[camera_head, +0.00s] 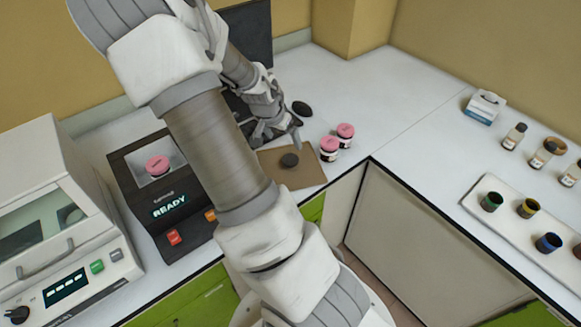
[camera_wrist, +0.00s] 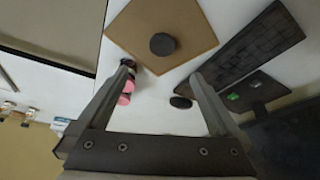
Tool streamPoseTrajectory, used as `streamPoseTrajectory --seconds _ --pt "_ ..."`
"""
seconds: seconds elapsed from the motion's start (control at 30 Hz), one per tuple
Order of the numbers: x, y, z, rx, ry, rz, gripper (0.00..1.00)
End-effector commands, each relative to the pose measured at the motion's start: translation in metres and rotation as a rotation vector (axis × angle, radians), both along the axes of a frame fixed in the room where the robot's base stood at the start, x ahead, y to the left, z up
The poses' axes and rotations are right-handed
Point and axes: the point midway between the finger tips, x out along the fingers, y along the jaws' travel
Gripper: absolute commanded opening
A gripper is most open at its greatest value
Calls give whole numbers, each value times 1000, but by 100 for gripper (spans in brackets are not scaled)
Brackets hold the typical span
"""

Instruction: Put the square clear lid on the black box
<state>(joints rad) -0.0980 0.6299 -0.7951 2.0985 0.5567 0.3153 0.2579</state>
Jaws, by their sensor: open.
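The black box (camera_head: 185,222) stands left of my arm in the head view, with a lit READY display and coloured buttons. In its top recess a pink-capped item (camera_head: 158,166) shows against a pale square area. I cannot tell whether that pale area is the square clear lid; no separate clear lid can be made out elsewhere. My gripper (camera_head: 285,136) is over the back counter, right of the box and near the brown board. In the wrist view my gripper (camera_wrist: 160,74) has its two fingers wide apart with nothing between them. My arm hides part of the box's right side.
A brown board (camera_head: 305,176) bears a black disc (camera_head: 289,160); another black disc (camera_head: 301,108) lies behind. Two pink-capped jars (camera_head: 329,149) stand beside the board. A keyboard (camera_wrist: 245,62) lies nearby. A white machine (camera_head: 60,225) stands left. The right counter holds several bottles.

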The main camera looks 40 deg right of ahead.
Motion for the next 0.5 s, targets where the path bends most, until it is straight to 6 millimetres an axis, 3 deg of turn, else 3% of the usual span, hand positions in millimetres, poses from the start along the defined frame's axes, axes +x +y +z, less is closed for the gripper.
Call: streamPoseTrajectory --seconds 0.3,0.5 --pt "5 -21 -54 2 2 -3 100" --pt "8 -27 -69 1 0 0 100"
